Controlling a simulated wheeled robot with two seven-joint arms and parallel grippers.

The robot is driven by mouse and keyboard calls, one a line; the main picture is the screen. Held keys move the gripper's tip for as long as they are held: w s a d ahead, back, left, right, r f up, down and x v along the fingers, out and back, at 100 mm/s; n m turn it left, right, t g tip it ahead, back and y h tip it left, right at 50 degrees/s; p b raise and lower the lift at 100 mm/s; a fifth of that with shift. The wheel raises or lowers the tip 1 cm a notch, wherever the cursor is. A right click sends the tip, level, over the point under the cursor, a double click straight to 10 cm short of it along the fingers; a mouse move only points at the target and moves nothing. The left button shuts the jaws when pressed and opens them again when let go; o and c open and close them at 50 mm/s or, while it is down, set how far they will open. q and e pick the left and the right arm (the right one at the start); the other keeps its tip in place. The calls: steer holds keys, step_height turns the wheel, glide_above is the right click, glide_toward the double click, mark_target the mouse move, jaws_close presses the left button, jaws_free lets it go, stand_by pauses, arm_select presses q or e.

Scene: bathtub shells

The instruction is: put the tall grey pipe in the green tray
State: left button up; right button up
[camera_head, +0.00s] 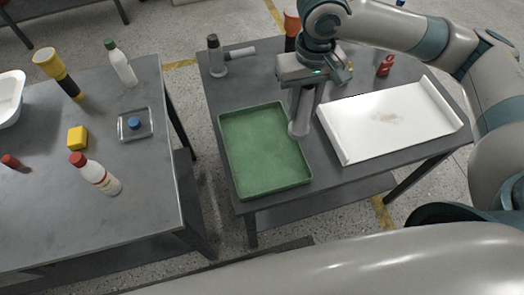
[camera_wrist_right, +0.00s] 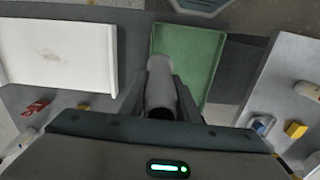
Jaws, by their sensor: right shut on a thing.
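The tall grey pipe (camera_head: 299,118) hangs upright below my right gripper (camera_head: 303,88), which is shut on it. In the head view its lower end overlaps the right rim of the green tray; whether it touches the table is not clear. The right wrist view shows the pipe (camera_wrist_right: 160,88) between the two fingers of the right gripper (camera_wrist_right: 160,100), with the tray beyond it. The green tray (camera_head: 262,148) is empty and lies on the right-hand table. It also shows in the right wrist view (camera_wrist_right: 190,48). My left gripper is not in view.
A white tray (camera_head: 388,118) lies right of the green tray. A grey pipe fitting (camera_head: 217,62) stands behind it on the same table (camera_head: 228,92). Several bottles, a flashlight (camera_head: 58,74) and a yellow block (camera_head: 77,138) are on the left table. A gap separates the tables.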

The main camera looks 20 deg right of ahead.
stand_by(0.3)
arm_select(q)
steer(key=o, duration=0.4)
arm_select(e)
steer(key=s+n, duration=0.1)
steer(key=n, duration=0.1)
steer(key=s+f+n+p, duration=0.1)
steer(key=shift+a+f+n, duration=0.1)
steer(key=shift+a+n, duration=0.05)
steer(key=shift+n, duration=0.25)
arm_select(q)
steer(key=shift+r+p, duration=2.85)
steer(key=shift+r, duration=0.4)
arm_select(e)
steer(key=s+a+f+n, duration=0.1)
steer(key=s+f+n, duration=0.2)
steer(key=s+n, duration=0.7)
steer(key=shift+a+f+n, duration=0.15)
steer(key=shift+a+n, duration=0.1)
steer(key=shift+n, duration=4.35)
steer(key=shift+s, duration=0.1)
